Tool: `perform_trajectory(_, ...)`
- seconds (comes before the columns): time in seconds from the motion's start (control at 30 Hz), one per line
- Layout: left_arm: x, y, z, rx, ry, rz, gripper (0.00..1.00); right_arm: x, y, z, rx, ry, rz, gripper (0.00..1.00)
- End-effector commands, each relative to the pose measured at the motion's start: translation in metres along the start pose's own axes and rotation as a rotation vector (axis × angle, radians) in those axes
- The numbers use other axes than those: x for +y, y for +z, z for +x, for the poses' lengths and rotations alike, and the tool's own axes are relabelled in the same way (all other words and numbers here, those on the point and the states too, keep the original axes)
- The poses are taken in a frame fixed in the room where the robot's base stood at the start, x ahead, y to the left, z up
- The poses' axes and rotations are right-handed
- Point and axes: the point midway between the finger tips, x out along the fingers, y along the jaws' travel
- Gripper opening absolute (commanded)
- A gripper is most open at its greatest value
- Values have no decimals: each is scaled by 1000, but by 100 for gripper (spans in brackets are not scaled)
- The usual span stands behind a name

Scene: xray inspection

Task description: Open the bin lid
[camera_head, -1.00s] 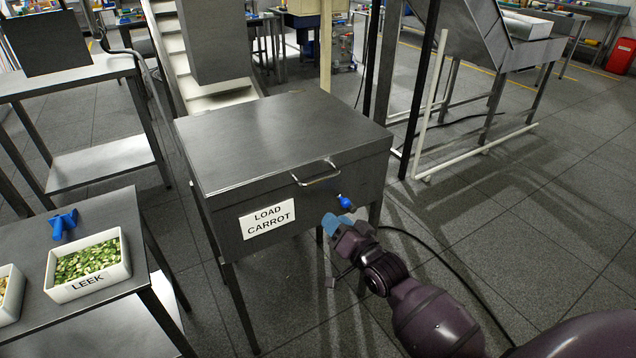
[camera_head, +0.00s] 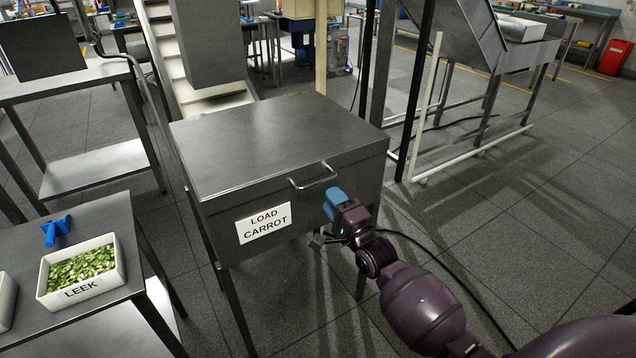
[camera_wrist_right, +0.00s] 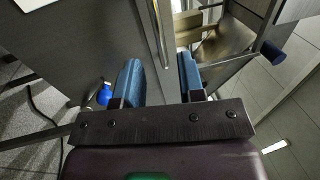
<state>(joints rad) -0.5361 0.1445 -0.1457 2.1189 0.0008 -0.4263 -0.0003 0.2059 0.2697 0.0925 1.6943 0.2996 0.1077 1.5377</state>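The bin (camera_head: 270,150) is a grey metal box on legs, and its lid is closed. A bar handle (camera_head: 315,178) is on the lid's front edge, above and left of my right gripper. The handle also shows in the right wrist view (camera_wrist_right: 155,30), ahead of the fingers. My right gripper (camera_head: 333,203) has blue fingertips and is in front of the bin's front face, just below and right of the handle. In the right wrist view the two fingers (camera_wrist_right: 160,80) stand apart with nothing between them. My left gripper is not in view.
A sign reading LOAD CARROT (camera_head: 264,223) is on the bin's front. A side table at left holds a white tray of leek (camera_head: 82,290) and a blue object (camera_head: 56,231). A blue knob (camera_wrist_right: 104,95) shows in the right wrist view. The floor at right is largely clear.

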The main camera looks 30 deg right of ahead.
Motion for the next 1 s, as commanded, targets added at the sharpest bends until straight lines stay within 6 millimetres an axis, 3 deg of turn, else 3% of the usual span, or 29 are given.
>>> perform_trajectory(0.2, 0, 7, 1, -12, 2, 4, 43, 2, 0, 35, -1, 2, -2, 36)
perform_trajectory(0.4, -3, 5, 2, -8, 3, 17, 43, 2, 0, 58, 0, 2, -3, 36)
perform_trajectory(0.87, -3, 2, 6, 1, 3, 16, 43, 0, 0, 69, 0, 2, -2, 36)
perform_trajectory(1.0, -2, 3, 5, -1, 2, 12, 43, 0, 0, 69, 0, 1, -2, 19)
